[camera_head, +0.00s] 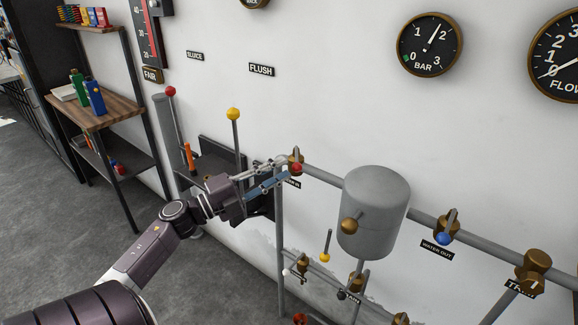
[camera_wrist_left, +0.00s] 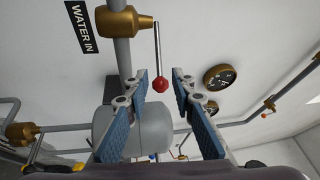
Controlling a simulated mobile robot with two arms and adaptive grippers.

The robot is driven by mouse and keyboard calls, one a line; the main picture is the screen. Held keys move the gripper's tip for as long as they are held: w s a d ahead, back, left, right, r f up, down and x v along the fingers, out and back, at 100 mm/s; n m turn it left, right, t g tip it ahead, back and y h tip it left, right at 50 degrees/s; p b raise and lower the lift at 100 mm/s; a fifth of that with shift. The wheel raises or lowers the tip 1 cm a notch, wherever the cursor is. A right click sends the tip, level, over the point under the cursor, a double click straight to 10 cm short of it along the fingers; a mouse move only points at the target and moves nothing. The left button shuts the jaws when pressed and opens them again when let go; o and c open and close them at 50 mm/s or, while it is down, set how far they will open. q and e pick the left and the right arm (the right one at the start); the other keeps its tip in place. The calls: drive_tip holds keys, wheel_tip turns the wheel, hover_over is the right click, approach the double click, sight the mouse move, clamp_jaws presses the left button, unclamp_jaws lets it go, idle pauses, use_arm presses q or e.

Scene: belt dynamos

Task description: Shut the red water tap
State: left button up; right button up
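The red water tap is a brass valve (camera_head: 295,156) on a grey pipe, with a lever ending in a red knob (camera_head: 297,167). In the left wrist view the brass body (camera_wrist_left: 118,22) sits by a "WATER IN" label, and the lever runs roughly parallel to the pipe there. My left gripper (camera_head: 283,173) reaches to the tap from the left. In the wrist view its blue-padded fingers (camera_wrist_left: 160,76) are spread, with the red knob (camera_wrist_left: 160,84) between them and a visible gap on each side. My right gripper is in neither view.
A grey tank (camera_head: 374,212) stands right of the tap on the same pipework. A blue-knobbed tap (camera_head: 445,238) marked "WATER OUT" is further right. Yellow-knobbed (camera_head: 233,114) and red-knobbed (camera_head: 170,91) levers rise behind my left arm. A shelf (camera_head: 98,112) stands at the left.

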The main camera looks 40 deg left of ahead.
use_arm(q)
drive_tip(key=v, duration=0.8)
drive_tip(key=shift+c, duration=0.6)
